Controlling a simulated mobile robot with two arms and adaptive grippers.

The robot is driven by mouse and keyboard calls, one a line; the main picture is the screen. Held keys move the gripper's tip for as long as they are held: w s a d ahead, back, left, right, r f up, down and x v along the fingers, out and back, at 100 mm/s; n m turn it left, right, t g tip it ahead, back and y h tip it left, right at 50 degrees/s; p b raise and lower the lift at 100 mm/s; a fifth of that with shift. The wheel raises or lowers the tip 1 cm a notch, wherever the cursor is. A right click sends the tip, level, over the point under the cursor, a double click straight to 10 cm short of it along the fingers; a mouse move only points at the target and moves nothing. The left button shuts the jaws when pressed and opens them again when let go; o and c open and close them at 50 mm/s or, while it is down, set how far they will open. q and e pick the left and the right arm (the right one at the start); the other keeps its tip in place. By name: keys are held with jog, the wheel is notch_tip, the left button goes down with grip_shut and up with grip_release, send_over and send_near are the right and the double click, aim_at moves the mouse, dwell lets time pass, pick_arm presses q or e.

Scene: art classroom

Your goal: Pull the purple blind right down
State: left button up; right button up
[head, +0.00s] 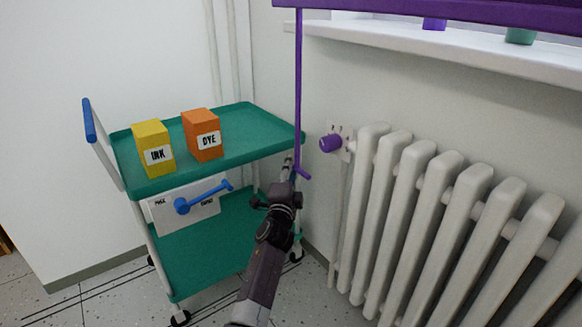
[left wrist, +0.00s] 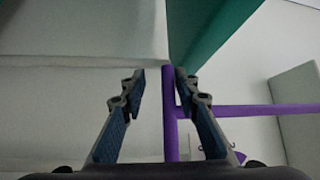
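The purple blind (head: 410,12) crosses the top right of the head view, its lower edge above the windowsill. A thin purple pull rod (head: 298,90) hangs from its left end and ends in a short crossbar (head: 305,173) beside the green trolley. My left gripper (head: 289,168) is by the rod's lower end. In the left wrist view its two fingers (left wrist: 159,85) are apart. The rod (left wrist: 170,120) shows close beside the right finger, with the crossbar (left wrist: 250,110) running to the right. I cannot tell whether finger and rod touch. My right gripper is not in view.
The green trolley (head: 240,152) carries a yellow INK box (head: 153,147) and an orange DYE box (head: 202,134). Its drawer has a blue handle (head: 203,197). A white radiator (head: 430,220) with a purple knob (head: 330,143) stands right of the rod, under the white sill (head: 430,42).

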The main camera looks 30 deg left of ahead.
pick_arm(q)
jog(key=shift+r, duration=0.15)
jog(key=v, duration=1.2)
